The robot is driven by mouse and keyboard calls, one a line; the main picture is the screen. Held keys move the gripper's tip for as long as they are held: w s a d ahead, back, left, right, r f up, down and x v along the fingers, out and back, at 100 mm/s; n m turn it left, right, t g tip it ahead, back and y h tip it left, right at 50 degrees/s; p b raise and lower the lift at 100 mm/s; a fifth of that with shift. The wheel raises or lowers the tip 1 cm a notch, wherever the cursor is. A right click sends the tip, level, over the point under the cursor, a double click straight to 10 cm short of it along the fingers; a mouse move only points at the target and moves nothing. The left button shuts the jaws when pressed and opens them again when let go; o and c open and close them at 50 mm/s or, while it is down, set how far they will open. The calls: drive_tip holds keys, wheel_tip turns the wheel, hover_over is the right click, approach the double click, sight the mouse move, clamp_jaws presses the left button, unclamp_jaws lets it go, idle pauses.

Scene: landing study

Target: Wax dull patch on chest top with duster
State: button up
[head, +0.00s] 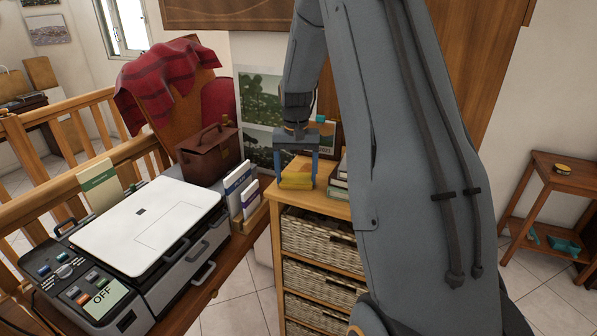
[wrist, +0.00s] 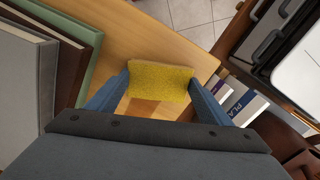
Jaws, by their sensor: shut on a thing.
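My gripper (head: 297,172) is shut on a yellow block-shaped duster (head: 297,182) above the front part of the chest top (head: 340,209). The chest is wooden with wicker drawers. In the wrist view, the duster (wrist: 160,80) spans between the two blue fingers of my gripper (wrist: 158,88). I cannot tell whether it touches the wood. The chest top (wrist: 135,40) looks plain and light brown there. Just behind the duster, between the fingers, the wood shows lighter and darker squares; I cannot tell whether this is the dull patch.
Books (wrist: 75,45) stand on the chest top close to my gripper. A printer (head: 150,225), a brown leather bag (head: 209,150) and upright booklets (head: 240,185) are on the desk at left. A small side table (head: 565,185) at right holds a round yellow-topped tin (head: 563,168).

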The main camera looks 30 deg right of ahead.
drive_tip(key=shift+s+f, duration=0.1)
drive_tip(key=shift+s, duration=0.05)
drive_tip(key=shift+w+d, duration=0.85)
drive_tip(key=shift+d, duration=0.05)
drive_tip(key=shift+w+d+b, duration=0.55)
drive_tip(key=shift+w+d, duration=0.6)
drive_tip(key=shift+d, duration=0.35)
drive_tip(key=shift+w+d+b, duration=0.6)
drive_tip(key=shift+w+d, duration=0.6)
drive_tip(key=shift+d, duration=0.3)
drive_tip(key=shift+w+d+b, duration=0.55)
drive_tip(key=shift+w+d, duration=0.6)
drive_tip(key=shift+d, duration=0.35)
drive_tip(key=shift+s+a+r+p, duration=0.3)
drive_tip(key=shift+s+a+p, duration=0.45)
drive_tip(key=shift+a, duration=0.1)
drive_tip(key=shift+s+a+f+p, duration=0.2)
drive_tip(key=shift+s+a+p, duration=0.25)
drive_tip(key=shift+s+a, duration=0.45)
drive_tip(key=shift+s+a+f+p, duration=0.2)
drive_tip(key=shift+s+a+p, duration=0.35)
drive_tip(key=shift+a, duration=0.55)
drive_tip(key=shift+s+a+r+p, duration=0.2)
drive_tip(key=shift+s+a+p, duration=0.5)
drive_tip(key=shift+s+a, duration=0.5)
drive_tip(key=shift+s+a+r+p, duration=0.15)
drive_tip(key=shift+s+a+p, duration=0.65)
drive_tip(key=shift+a, duration=0.65)
